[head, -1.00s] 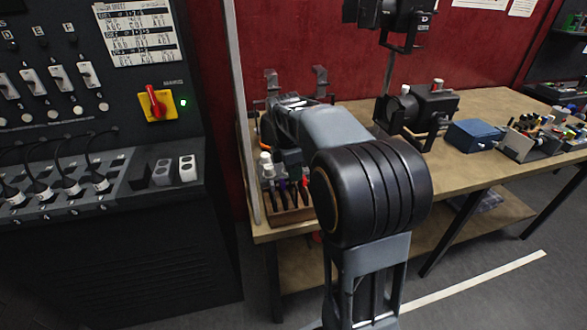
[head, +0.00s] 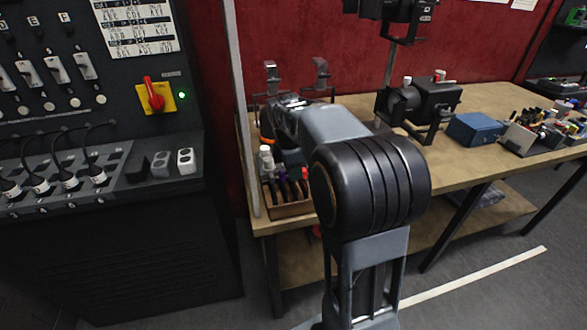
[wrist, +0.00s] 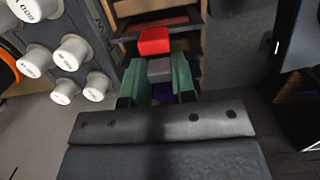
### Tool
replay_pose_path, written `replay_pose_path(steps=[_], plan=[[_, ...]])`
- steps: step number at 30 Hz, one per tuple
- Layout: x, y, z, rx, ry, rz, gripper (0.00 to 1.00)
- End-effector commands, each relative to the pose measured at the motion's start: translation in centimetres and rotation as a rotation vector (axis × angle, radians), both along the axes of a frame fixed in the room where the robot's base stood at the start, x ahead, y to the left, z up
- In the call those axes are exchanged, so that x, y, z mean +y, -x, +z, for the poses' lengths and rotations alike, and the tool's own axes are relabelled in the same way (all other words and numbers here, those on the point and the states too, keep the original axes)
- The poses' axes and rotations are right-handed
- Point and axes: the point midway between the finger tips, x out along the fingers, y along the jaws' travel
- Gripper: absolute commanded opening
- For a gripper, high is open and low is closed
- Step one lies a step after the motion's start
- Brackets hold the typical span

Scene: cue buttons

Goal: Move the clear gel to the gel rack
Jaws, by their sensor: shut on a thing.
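My gripper (wrist: 157,78) shows in the wrist view with two green finger pads, closed on a small grey block (wrist: 159,68). This is likely the clear gel's tab, but its body is hidden below. A red tab (wrist: 154,40) lies just beyond the fingers, and a purple tab (wrist: 162,92) shows partly between them on the near side. Under them is a slatted wooden rack (wrist: 190,18), likely the gel rack. In the head view a wooden rack (head: 291,210) stands at the bench's left front corner, and my arm hides most of the gripper.
Several white cylinders (wrist: 72,50) stand close left of the gripper in the wrist view. The bench (head: 350,112) also holds a black lamp (head: 420,100), a blue box (head: 474,131) and a cluttered tray (head: 530,140). A black console (head: 120,240) is on the left.

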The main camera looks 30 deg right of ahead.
Motion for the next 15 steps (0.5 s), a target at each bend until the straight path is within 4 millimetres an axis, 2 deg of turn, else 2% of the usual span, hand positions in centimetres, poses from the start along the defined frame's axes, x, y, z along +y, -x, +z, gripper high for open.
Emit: replay_pose_path(steps=[9, 10, 15], plan=[[0.0, 0.0, -0.05, 0.0, 0.0, 0.0, 0.0], [0.0, 0.0, -0.05, 0.0, 0.0, 0.0, 0.25], [-0.01, -0.01, -0.04, 0.0, 0.0, 0.0, 0.42]])
